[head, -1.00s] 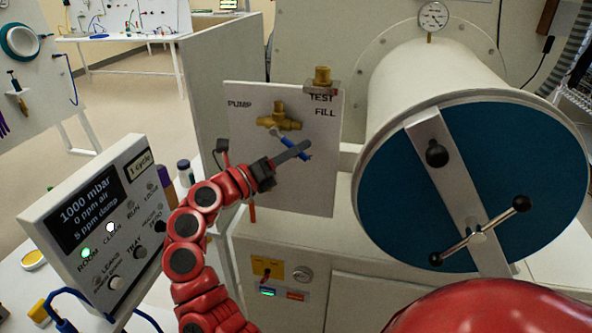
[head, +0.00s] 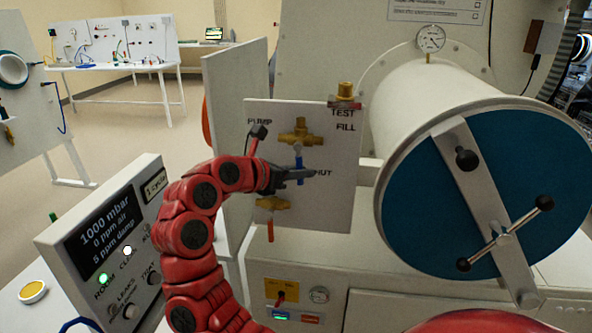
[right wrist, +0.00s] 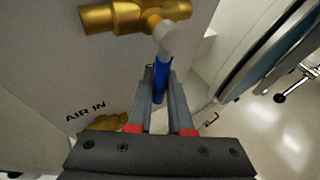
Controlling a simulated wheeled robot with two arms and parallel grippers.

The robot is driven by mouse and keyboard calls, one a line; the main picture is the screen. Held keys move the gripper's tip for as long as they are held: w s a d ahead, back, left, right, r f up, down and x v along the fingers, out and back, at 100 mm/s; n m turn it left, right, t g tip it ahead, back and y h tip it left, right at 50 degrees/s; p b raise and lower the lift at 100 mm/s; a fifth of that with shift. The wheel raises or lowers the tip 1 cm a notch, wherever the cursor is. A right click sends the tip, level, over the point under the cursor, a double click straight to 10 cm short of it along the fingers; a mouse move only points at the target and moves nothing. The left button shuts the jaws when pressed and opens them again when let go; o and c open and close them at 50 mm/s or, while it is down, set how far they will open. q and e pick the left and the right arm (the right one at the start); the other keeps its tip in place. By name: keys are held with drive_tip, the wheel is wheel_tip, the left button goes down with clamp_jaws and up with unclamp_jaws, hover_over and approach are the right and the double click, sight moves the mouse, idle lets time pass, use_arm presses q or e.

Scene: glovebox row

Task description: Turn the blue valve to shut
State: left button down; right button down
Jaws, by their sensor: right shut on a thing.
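The blue valve has a brass body (head: 300,137) on the upright white panel (head: 345,205). Its blue handle (head: 299,158) points about straight down from the brass body in the head view. My right gripper (head: 303,173) is at the handle's lower part. In the right wrist view the blue handle (right wrist: 161,76) lies between the two grey fingers, which are shut on it. My gripper partly hides a label, of which "UT" shows beside the fingertips. My left gripper is not in view.
A second brass valve (head: 273,203) with a red handle sits just below on the panel. A brass fitting (head: 346,92) tops the panel. The white cylinder with a blue door (head: 440,215) is close at right. A display box (head: 105,240) stands at lower left.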

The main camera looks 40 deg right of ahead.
drive_tip(key=shift+w+a+f, duration=0.1)
drive_tip(key=shift+w, duration=0.05)
drive_tip(key=shift+y, duration=0.3)
drive_tip(key=c, duration=0.8)
unclamp_jaws()
drive_tip(key=shift+c, duration=0.2)
drive_tip(key=v, duration=1.7)
drive_tip(key=shift+s, duration=0.25)
